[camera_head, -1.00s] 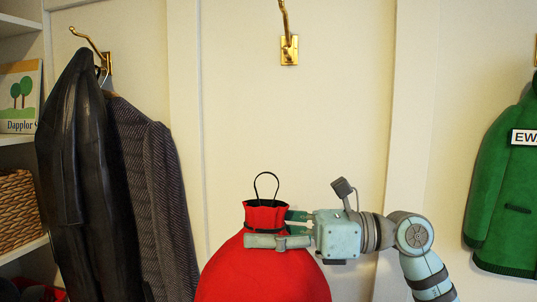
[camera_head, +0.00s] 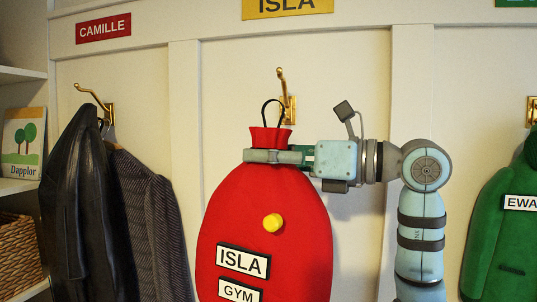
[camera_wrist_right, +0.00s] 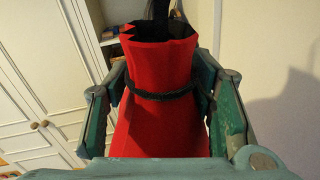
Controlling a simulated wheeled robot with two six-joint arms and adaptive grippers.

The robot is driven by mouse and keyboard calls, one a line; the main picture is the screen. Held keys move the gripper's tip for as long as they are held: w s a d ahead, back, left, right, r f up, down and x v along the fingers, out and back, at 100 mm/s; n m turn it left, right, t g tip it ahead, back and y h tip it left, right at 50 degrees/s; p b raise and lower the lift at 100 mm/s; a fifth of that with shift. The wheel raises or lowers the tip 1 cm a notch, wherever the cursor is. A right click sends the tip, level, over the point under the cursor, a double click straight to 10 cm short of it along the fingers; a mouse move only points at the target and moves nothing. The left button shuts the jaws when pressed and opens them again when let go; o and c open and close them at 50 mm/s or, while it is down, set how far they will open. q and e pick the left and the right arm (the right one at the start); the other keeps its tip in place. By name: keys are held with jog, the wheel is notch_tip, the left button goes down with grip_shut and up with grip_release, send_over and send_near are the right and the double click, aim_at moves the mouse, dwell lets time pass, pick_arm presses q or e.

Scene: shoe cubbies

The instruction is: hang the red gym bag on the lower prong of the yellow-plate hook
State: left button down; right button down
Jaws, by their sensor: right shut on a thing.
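The red gym bag (camera_head: 265,195) hangs upright from my right gripper (camera_head: 276,155), whose fingers are shut around its gathered neck. In the right wrist view the bag's neck (camera_wrist_right: 160,60) sits between both fingers, with a dark cord around it. Its black loop (camera_head: 272,106) stands up from the neck. The brass hook (camera_head: 281,76) is on the wall under the yellow plate reading ISLA (camera_head: 290,6). In the head view the loop overlaps the hook's lower part; I cannot tell its depth from the hook, and the lower prong is not clearly visible. My left gripper is not in view.
At left, a black coat (camera_head: 75,190) and a grey jacket (camera_head: 145,225) hang from another brass hook (camera_head: 98,99) below the red CAMILLE plate (camera_head: 103,27). A green coat (camera_head: 500,235) hangs at right. Bare wall panel (camera_head: 350,80) lies right of the middle hook.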

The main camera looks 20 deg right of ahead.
jog(key=shift+w+r+p, duration=0.1)
jog(key=shift+r+p, duration=0.05)
jog(key=shift+p, duration=0.6)
jog(key=w+d+f+p, duration=0.2)
jog(key=w+d+p, duration=0.1)
jog(key=w+d, duration=0.4)
jog(key=shift+w+d, duration=0.3)
jog(key=shift+w, duration=1.25)
jog(key=c, duration=0.8)
grip_release()
jog(key=shift+c, duration=0.2)
jog(key=shift+o, duration=1.1)
jog(key=shift+s+a, duration=0.1)
jog(key=shift+a, duration=0.05)
jog(key=shift+s+a+r, duration=0.1)
jog(key=shift+a, duration=0.05)
